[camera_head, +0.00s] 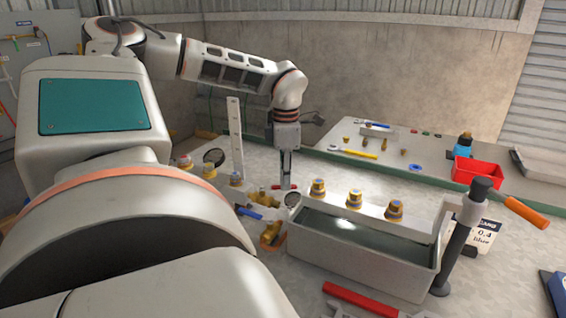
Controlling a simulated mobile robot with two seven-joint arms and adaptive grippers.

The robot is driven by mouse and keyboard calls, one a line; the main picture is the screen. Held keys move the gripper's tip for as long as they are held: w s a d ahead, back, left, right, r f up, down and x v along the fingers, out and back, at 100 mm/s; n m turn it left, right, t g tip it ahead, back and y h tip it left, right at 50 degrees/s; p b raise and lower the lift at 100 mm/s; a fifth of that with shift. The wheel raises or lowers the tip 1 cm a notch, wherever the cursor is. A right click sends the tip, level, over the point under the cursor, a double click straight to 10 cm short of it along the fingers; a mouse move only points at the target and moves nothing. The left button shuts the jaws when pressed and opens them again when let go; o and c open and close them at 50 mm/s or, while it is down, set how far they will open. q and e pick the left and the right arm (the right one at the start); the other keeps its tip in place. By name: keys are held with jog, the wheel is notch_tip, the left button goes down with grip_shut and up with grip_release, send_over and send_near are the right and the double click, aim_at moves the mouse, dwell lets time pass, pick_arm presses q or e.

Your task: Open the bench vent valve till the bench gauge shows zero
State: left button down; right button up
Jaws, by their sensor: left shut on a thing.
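My left gripper (286,178) points straight down behind the grey trough. Its narrow fingers are shut on a small red lever (278,187), which I take for the bench vent valve handle; only its ends show beside the fingers. A round dial (293,200), likely the bench gauge, stands just below and right of the fingertips, seen too slantwise to read. Another round dial (214,156) is farther left, also unreadable. A blue lever (247,213) and brass fittings (269,234) lie left of the trough. My right gripper is out of view.
The grey trough (355,257) has a rail with brass fittings (353,199) behind it. A red tool (358,299) lies in front. A back bench holds tools and a red bin (477,173).

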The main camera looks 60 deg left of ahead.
pick_arm(q)
jog(key=shift+s+d+m+p, duration=0.3)
jog(key=shift+d+m+p, duration=0.2)
jog(key=shift+m, duration=0.5)
jog(key=shift+d, duration=0.1)
jog(key=c, duration=2.1)
grip_release()
notch_tip(320, 180, up, 12)
